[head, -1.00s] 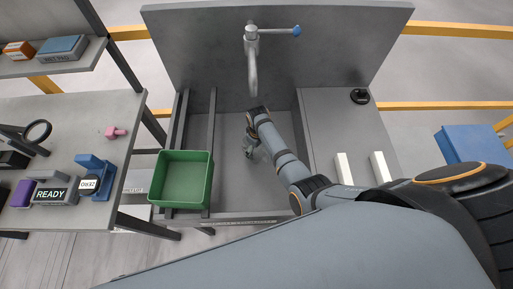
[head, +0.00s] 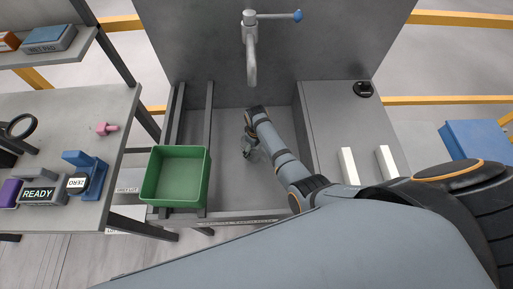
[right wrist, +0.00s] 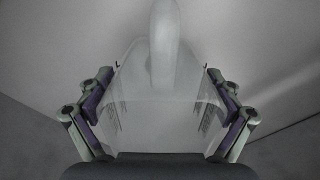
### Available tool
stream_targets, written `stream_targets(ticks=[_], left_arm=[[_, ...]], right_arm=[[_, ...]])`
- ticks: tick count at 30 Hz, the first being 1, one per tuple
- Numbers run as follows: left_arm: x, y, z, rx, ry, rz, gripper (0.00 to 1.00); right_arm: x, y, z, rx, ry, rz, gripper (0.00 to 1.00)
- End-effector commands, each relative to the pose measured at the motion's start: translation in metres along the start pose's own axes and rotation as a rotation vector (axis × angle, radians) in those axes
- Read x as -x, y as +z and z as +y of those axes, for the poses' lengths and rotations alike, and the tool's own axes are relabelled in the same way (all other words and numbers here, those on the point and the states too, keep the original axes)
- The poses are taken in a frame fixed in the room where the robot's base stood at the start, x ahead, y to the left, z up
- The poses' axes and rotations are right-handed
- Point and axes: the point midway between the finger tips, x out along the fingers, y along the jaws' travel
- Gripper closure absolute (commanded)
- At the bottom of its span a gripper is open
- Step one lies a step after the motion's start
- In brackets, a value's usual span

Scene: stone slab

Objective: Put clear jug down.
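The clear jug (right wrist: 160,115) is see-through, with dark markings on its sides. In the right wrist view it fills the space between the two fingers of my right gripper (right wrist: 160,105), whose purple pads lie along its sides. In the head view my right gripper (head: 250,149) reaches down into the grey sink basin (head: 232,185); the jug is hard to make out there. Whether its base touches the basin floor cannot be told. My left gripper is not in view.
A tap (head: 251,60) hangs over the back of the basin. A green bin (head: 175,206) sits at the left on rails (head: 207,125). A grey counter (head: 335,115) with two white bars (head: 349,167) lies right. The basin floor around the gripper looks clear.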

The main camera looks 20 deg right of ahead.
Motion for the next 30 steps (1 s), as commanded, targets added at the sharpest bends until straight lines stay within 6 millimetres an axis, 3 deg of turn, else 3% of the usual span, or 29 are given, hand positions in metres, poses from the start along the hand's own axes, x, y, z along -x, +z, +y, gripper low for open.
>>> stream_targets(ticks=[11, 24, 30], left_arm=[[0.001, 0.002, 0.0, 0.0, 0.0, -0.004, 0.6], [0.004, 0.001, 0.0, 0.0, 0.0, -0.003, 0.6], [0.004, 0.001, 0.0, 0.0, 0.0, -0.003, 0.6]], right_arm=[[0.002, 0.0, 0.0, 0.0, 0.001, 0.001, 0.0], [0.072, -0.001, 0.0, 0.0, 0.001, 0.002, 0.0], [0.079, 0.0, 0.0, 0.0, 0.001, 0.0, 0.0]])
